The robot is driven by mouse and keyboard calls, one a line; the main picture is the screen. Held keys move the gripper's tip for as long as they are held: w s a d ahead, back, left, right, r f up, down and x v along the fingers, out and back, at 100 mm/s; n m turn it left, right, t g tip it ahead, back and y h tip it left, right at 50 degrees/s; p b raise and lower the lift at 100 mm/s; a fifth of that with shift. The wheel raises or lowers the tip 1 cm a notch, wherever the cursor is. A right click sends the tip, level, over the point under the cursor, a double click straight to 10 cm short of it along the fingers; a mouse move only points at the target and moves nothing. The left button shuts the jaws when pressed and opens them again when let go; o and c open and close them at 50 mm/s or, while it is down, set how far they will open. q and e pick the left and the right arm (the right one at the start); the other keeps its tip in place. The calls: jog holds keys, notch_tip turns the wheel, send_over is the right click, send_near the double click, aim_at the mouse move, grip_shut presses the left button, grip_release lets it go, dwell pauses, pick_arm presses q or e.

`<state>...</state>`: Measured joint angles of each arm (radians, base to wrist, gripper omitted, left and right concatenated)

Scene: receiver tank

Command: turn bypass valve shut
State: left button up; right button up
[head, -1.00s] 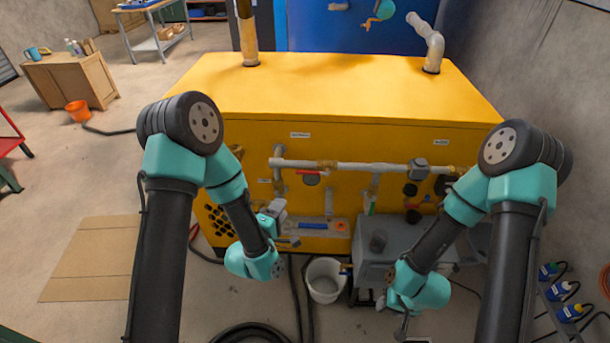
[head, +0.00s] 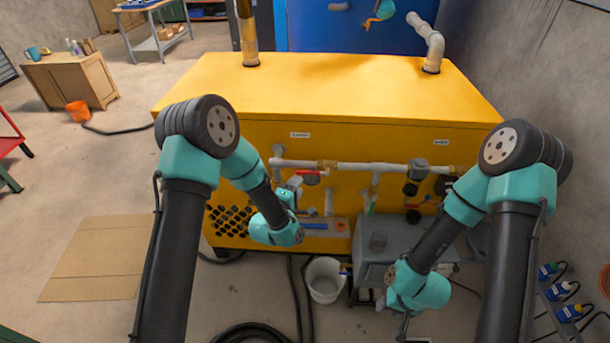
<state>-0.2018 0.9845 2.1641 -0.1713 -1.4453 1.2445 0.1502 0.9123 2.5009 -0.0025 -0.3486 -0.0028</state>
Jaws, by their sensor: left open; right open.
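Several valves sit on the front of the yellow compressor cabinet (head: 330,90); I cannot read which label names the bypass valve. A red lever valve (head: 311,175) hangs under the left part of the grey pipe (head: 345,166), its lever about level. A smaller red lever (head: 412,206) is lower right. My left gripper (head: 293,184) is open, just left of the first red lever, small in view; I cannot tell whether it touches. My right gripper (head: 402,328) is open and low, in front of the grey tank (head: 385,238), away from the valves.
A white bucket (head: 325,281) stands on the floor below the cabinet, beside dark hoses (head: 296,290). A blue-handled part (head: 314,226) lies on a small ledge under the pipe. A cardboard sheet (head: 98,258) lies on the floor at left.

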aim_at(306, 174)
pick_arm(q)
jog(key=x, duration=0.6)
jog(key=shift+w+d, duration=0.1)
jog(key=shift+w, duration=0.2)
jog(key=shift+c, duration=0.3)
grip_shut()
